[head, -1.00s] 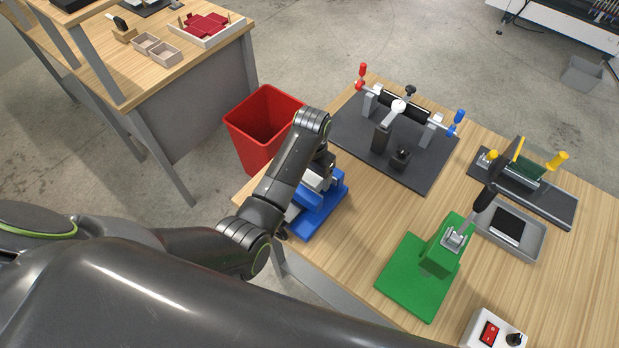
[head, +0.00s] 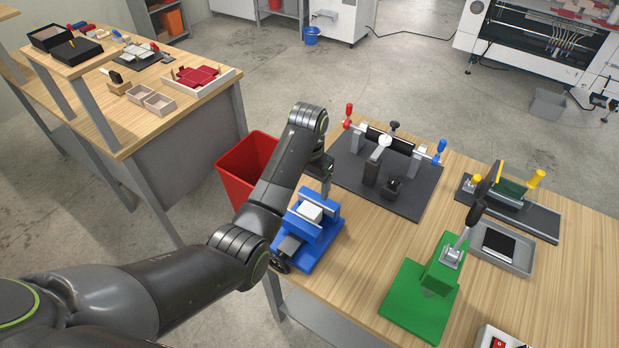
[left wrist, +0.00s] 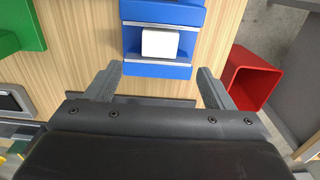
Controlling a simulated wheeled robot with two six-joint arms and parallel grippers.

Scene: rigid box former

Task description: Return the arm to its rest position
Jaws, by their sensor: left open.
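My left arm reaches in from the left over the near left corner of the wooden table. My left gripper (head: 326,178) hangs beside the far end of a blue fixture (head: 322,254), pointing down. In the left wrist view its two fingers (left wrist: 158,88) are spread apart with nothing between them. A white block (left wrist: 160,43) sits on the blue fixture, ahead of the fingertips and apart from them; it also shows in the head view (head: 311,212). My right gripper is not in view.
A red bin (head: 243,165) stands off the table's left edge. A dark plate with a clamp fixture (head: 410,190) lies behind the gripper. A green press (head: 425,300), a grey tray (head: 515,262) and a yellow-handled fixture (head: 545,222) stand to the right.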

